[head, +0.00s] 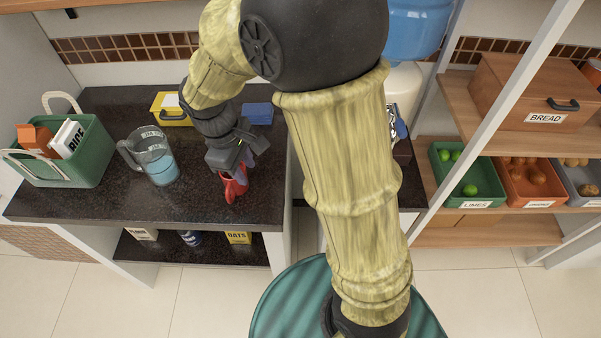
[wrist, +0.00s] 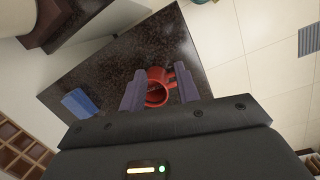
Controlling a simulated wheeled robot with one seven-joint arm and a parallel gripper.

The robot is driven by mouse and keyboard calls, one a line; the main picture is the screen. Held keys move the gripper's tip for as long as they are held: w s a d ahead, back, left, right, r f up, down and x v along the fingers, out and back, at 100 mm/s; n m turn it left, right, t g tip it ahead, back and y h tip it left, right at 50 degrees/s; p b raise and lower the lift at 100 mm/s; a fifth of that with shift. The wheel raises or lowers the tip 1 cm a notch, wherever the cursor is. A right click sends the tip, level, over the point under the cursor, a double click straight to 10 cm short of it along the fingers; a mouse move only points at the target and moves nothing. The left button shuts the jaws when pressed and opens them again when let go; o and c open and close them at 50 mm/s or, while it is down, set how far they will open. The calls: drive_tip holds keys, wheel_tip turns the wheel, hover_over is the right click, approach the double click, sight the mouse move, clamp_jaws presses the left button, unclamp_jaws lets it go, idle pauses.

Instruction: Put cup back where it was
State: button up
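A red cup (head: 235,184) with a handle is on the dark countertop (head: 205,205) near its front edge. In the wrist view the cup (wrist: 156,84) shows between my fingers, with its opening visible and its handle toward the right finger. My gripper (head: 242,152) is just above and behind the cup in the head view. Its fingers (wrist: 159,72) are spread apart, with small gaps to the cup's sides. I cannot tell whether either finger touches it. The gripper partly hides the cup's upper part in the head view.
A measuring jug (head: 157,158) with blue liquid and a green basket (head: 75,165) stand left on the counter. A yellow box (head: 170,116) and a blue block (head: 257,113) are behind. Right shelves hold a bread box (head: 525,95) and produce bins (head: 467,180).

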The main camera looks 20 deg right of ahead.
drive_tip(key=s+d+m+t+y, duration=0.1)
drive_tip(key=s+d+m, duration=0.2)
drive_tip(key=d+m, duration=0.2)
drive_tip(key=s+d+f+m+t+y, duration=0.1)
drive_tip(key=s+d+m, duration=0.2)
drive_tip(key=d+m, duration=0.2)
drive_tip(key=shift+d+m+t, duration=0.4)
drive_tip(key=shift+d, duration=0.5)
drive_tip(key=shift+r, duration=0.3)
